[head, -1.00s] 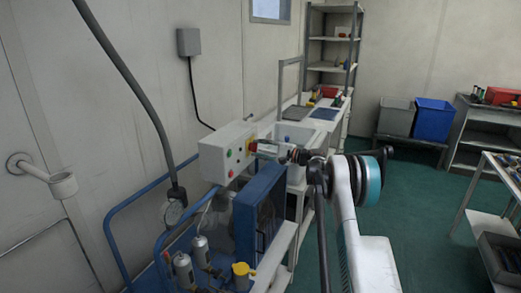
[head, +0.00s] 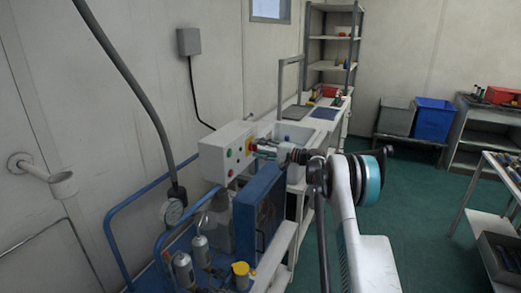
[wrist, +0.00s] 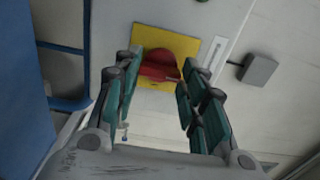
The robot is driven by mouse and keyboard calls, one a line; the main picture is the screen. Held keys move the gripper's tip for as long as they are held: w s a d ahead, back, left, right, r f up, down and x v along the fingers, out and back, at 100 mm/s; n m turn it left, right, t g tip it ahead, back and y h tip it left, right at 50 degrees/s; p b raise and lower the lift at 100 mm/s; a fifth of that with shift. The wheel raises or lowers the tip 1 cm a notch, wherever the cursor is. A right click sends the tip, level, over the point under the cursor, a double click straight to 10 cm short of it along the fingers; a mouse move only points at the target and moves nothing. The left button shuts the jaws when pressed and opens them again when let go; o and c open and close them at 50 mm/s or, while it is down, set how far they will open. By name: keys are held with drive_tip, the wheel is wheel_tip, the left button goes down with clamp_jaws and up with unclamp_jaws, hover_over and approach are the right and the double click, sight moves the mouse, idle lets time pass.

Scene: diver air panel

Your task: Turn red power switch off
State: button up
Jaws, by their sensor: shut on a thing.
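The red power switch (wrist: 160,66) is a rounded knob on a square yellow plate (wrist: 192,47), in the upper middle of the wrist view. The plate is on the front of a pale control box (head: 216,156), left of centre in the head view. My gripper (wrist: 155,88) is at the knob, with one teal finger on each side of it, shut on it. In the head view my gripper (head: 261,149) reaches the box from the right. The fingers hide much of the switch there, and I cannot read its setting.
Green and red buttons (head: 229,153) sit on the box left of the switch. A blue panel (head: 258,208) stands below my gripper.

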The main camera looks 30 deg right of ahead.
drive_tip(key=o, duration=1.1)
drive_tip(key=shift+c, duration=0.2)
drive_tip(key=v, duration=1.2)
